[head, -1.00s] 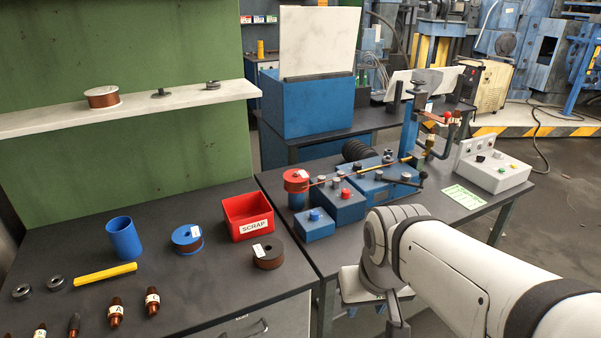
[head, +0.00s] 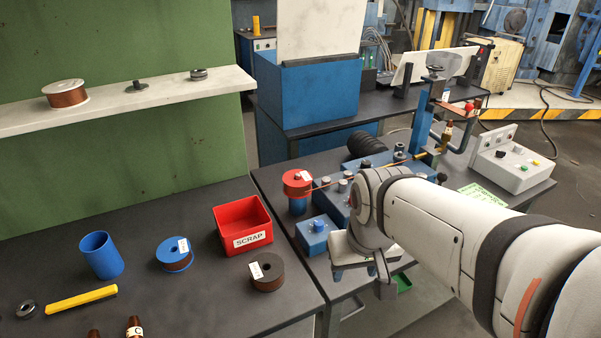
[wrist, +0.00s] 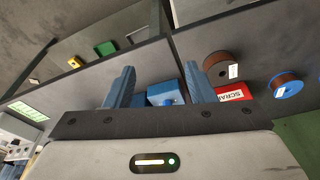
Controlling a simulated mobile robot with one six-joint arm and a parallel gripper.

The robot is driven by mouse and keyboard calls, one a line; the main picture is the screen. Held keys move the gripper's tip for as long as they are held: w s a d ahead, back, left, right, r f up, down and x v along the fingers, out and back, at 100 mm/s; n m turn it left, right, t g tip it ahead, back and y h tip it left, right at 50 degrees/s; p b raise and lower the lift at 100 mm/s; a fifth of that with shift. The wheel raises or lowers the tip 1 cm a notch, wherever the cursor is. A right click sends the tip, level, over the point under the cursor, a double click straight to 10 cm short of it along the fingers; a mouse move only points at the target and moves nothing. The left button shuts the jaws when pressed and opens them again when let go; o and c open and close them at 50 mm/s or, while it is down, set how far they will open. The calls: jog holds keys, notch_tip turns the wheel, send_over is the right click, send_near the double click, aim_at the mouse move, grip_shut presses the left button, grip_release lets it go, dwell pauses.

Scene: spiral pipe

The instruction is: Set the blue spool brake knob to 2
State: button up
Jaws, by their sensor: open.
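The brake knob (head: 317,225) is a small blue knob on top of a small blue box (head: 317,240) near the bench's front edge. The box also shows between my fingers in the wrist view (wrist: 166,92); the knob's setting and scale are too small to read. A red-topped spool (head: 297,184) with a wire running from it stands just behind the box. My gripper (head: 362,278) is open and empty, to the right of the box in the head view and apart from it. Its two blue fingers (wrist: 160,88) show spread in the wrist view.
A red scrap bin (head: 242,226) and a dark brown spool (head: 267,275) stand left of the box on the near table. Blue winding equipment (head: 420,130) and a grey control box (head: 512,165) lie to the right. A green tray (head: 403,282) sits lower, beyond my gripper.

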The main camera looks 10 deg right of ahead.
jog(key=w+r+n+p, duration=0.1)
jog(key=w+r+p, duration=0.1)
jog(key=w, duration=0.3)
jog(key=n+g+p, duration=0.3)
jog(key=n+p, duration=0.3)
jog(key=p, duration=0.2)
send_over(319, 222)
jog(key=f, duration=0.8)
jog(key=shift+d+f, duration=0.1)
jog(key=shift+d, duration=0.1)
jog(key=shift+w+f, duration=0.15)
jog(key=shift+f, duration=0.15)
notch_tip(319, 222, down, 8)
jog(key=shift+a+r+p, duration=0.15)
jog(key=shift+r+p, duration=0.1)
jog(key=shift+p, duration=0.75)
jog(key=shift+c, duration=0.5)
